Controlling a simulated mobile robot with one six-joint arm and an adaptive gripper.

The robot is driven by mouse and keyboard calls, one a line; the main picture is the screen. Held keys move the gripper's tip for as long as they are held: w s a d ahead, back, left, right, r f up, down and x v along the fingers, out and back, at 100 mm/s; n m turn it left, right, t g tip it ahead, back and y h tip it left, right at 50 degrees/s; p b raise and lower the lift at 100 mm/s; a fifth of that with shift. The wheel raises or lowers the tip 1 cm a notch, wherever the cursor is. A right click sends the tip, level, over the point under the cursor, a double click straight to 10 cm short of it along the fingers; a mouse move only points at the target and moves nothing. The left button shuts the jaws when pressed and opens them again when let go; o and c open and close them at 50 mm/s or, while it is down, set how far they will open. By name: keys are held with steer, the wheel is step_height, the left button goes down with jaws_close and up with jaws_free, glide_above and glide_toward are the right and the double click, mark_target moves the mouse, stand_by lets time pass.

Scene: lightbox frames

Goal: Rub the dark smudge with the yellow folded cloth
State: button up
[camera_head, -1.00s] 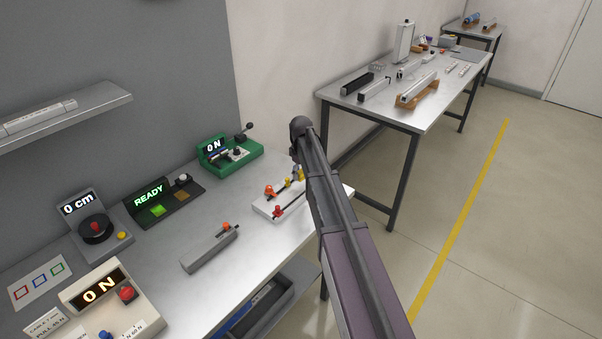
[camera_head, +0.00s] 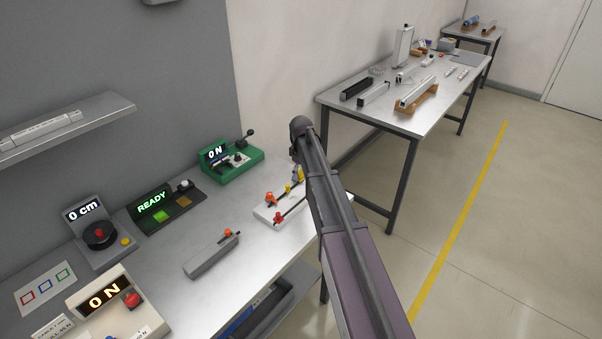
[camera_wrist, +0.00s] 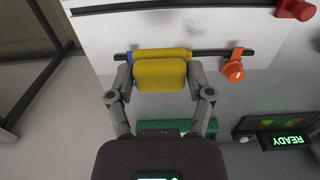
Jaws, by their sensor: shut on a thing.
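The yellow folded cloth (camera_wrist: 160,75) is between the two fingers of my gripper (camera_wrist: 161,80) in the wrist view. My gripper is shut on it. The cloth lies at the edge of a white board (camera_wrist: 105,35), over part of a dark bar; I cannot tell whether it presses on the surface. In the head view my arm hides most of the gripper, and only a bit of yellow (camera_head: 300,174) shows beside it.
Orange and red clamps (camera_wrist: 232,70) (camera_wrist: 295,9) sit close by on the board. A green device (camera_head: 232,165), a READY box (camera_head: 160,207) and a grey block (camera_head: 212,257) stand on the bench. A second table (camera_head: 405,115) stands behind to the right.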

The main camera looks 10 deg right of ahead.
steer(key=shift+r+p, duration=0.8)
steer(key=shift+r, duration=0.3)
steer(key=shift+s+a+f, duration=0.1)
steer(key=shift+s+a+f+b, duration=0.3)
steer(key=shift+s+a, duration=0.1)
steer(key=shift+a, duration=0.1)
steer(key=shift+s+a+f+b, duration=0.25)
steer(key=shift+s+a, duration=0.1)
steer(key=shift+a, duration=0.15)
steer(key=shift+r, duration=0.1)
